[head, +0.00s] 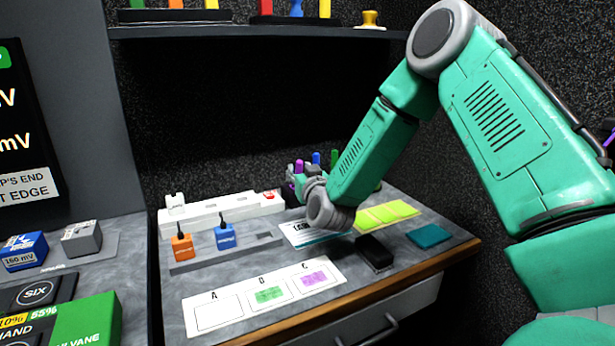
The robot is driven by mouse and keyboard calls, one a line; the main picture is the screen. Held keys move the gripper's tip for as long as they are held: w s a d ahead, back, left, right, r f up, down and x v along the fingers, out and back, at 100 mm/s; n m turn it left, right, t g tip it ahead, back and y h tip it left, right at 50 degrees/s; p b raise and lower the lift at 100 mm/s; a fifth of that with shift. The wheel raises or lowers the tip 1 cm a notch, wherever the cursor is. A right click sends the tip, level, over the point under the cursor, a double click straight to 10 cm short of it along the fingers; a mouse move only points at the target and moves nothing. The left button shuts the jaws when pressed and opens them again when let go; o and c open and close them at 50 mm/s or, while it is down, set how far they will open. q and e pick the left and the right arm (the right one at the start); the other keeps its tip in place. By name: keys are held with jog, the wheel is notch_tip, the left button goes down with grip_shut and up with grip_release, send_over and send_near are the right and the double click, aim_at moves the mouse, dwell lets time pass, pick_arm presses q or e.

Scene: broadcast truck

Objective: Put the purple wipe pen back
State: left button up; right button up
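My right arm comes in from the right, and its gripper (296,185) is at the back of the counter, partly hidden by its own wrist. A purple pen (299,166) stands upright right at the gripper. I cannot tell whether the fingers are closed on it or only beside it. A blue pen (316,158) and a green pen (334,158) stand upright just to its right; what holds them is hidden behind my arm. A white card (262,299) marked with lettered boxes lies in front, with an empty A box, a green-marked box and a purple-marked C box. My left gripper is not in view.
A white power strip (222,211) runs along the back. Orange (181,247) and blue (225,236) plugs stand in a grey strip. A black block (374,252), teal pad (430,235) and yellow-green notes (388,215) lie to the right. A shelf (250,31) overhangs the back.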

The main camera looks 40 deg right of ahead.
jog(key=v, duration=0.6)
jog(key=shift+p, duration=0.3)
